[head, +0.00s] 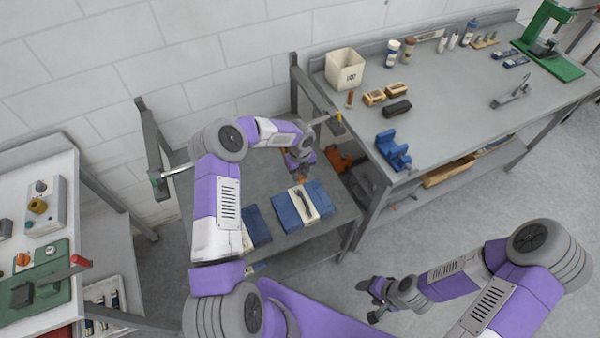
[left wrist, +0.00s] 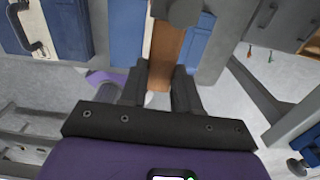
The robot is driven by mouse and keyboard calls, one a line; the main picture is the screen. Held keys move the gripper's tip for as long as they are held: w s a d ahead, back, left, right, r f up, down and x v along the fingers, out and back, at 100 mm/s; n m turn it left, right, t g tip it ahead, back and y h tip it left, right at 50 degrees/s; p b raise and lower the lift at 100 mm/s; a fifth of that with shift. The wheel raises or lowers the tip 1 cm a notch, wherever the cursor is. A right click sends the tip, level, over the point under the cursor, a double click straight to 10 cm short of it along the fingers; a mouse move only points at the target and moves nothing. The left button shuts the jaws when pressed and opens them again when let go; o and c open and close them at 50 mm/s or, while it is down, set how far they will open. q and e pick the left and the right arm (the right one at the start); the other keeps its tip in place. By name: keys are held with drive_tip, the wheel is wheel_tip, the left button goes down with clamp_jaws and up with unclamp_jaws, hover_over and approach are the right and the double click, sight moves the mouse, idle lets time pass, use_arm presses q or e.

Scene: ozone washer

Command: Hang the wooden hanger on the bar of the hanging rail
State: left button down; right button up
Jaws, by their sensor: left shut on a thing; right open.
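My left gripper (head: 300,165) is under the forearm near the middle of the rail; it also shows in the left wrist view (left wrist: 160,95). It is shut on a brown wooden piece, the wooden hanger (left wrist: 166,55), seen end-on between the fingers. Only a small brown bit shows in the head view, and its hook cannot be made out. The hanging rail's bar (head: 174,170) runs between two grey posts; its middle is hidden behind my left arm. I cannot tell whether the hanger touches the bar. My right gripper (head: 375,300) is open and empty, low over the floor.
A blue and white case (head: 285,212) with a dark handle lies on the grey shelf below the rail. A workbench (head: 450,95) with bottles, blocks and a blue holder (head: 393,150) stands right. A bench (head: 20,180) with green and grey devices stands left.

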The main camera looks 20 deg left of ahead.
use_arm(q)
drive_tip(key=c, duration=0.7)
unclamp_jaws()
drive_tip(key=shift+c, duration=0.2)
wheel_tip(320, 180, up, 8)
drive_tip(key=shift+f, duration=0.2)
drive_tip(key=shift+d, duration=0.1)
